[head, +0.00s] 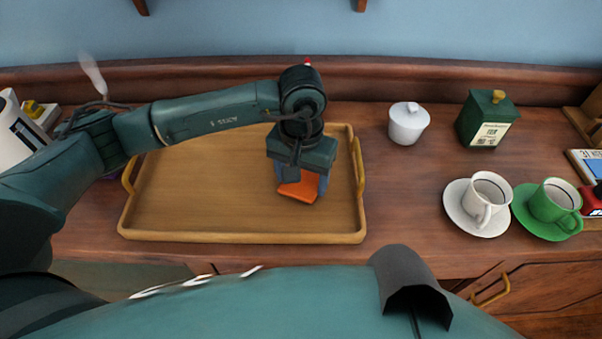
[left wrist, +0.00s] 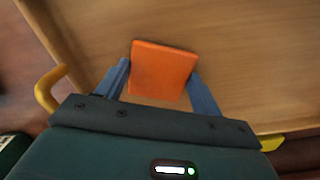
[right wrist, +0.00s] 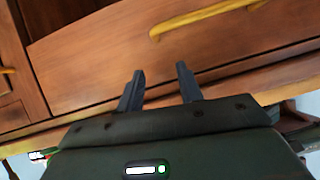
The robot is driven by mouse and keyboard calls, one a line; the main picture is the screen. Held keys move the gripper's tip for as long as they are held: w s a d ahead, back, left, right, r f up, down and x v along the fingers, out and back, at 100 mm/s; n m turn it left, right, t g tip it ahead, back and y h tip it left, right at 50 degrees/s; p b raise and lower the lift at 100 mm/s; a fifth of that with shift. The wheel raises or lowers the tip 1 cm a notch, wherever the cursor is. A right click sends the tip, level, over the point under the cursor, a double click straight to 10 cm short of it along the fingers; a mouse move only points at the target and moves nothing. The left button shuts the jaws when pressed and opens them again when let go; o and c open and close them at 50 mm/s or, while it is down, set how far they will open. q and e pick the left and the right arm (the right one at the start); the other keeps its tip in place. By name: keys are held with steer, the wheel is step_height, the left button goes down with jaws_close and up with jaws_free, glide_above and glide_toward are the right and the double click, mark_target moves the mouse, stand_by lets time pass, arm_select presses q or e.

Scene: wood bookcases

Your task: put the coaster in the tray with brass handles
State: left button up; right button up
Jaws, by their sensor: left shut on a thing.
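The coaster (head: 297,191) is a flat orange square; it also shows in the left wrist view (left wrist: 162,70). My left gripper (head: 301,184) is shut on it, with one finger at each side edge. It holds the coaster over the right part of the wooden tray (head: 190,236); I cannot tell whether the coaster touches the tray floor. The tray has a brass handle at each end, the right one (head: 359,167) close to my left gripper. My right gripper (right wrist: 160,90) is open and empty, in front of a wooden drawer.
A white lidded bowl (head: 408,123), a green canister (head: 485,119), a white cup on a saucer (head: 487,199) and a green cup on a saucer (head: 553,207) stand right of the tray. Bare wood (head: 405,190) lies between the tray and the cups.

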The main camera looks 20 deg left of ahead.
arm_select(q)
steer(key=shift+f, duration=0.1)
steer(key=shift+f+b, duration=0.2)
steer(key=shift+b, duration=0.15)
steer(key=o, duration=1)
steer(key=shift+r, duration=0.1)
steer(key=shift+r, duration=0.1)
steer(key=shift+r+p, duration=0.25)
steer(key=shift+p, duration=0.15)
step_height(320, 180, up, 12)
steer(key=shift+f+b, duration=0.2)
steer(key=shift+b, duration=0.4)
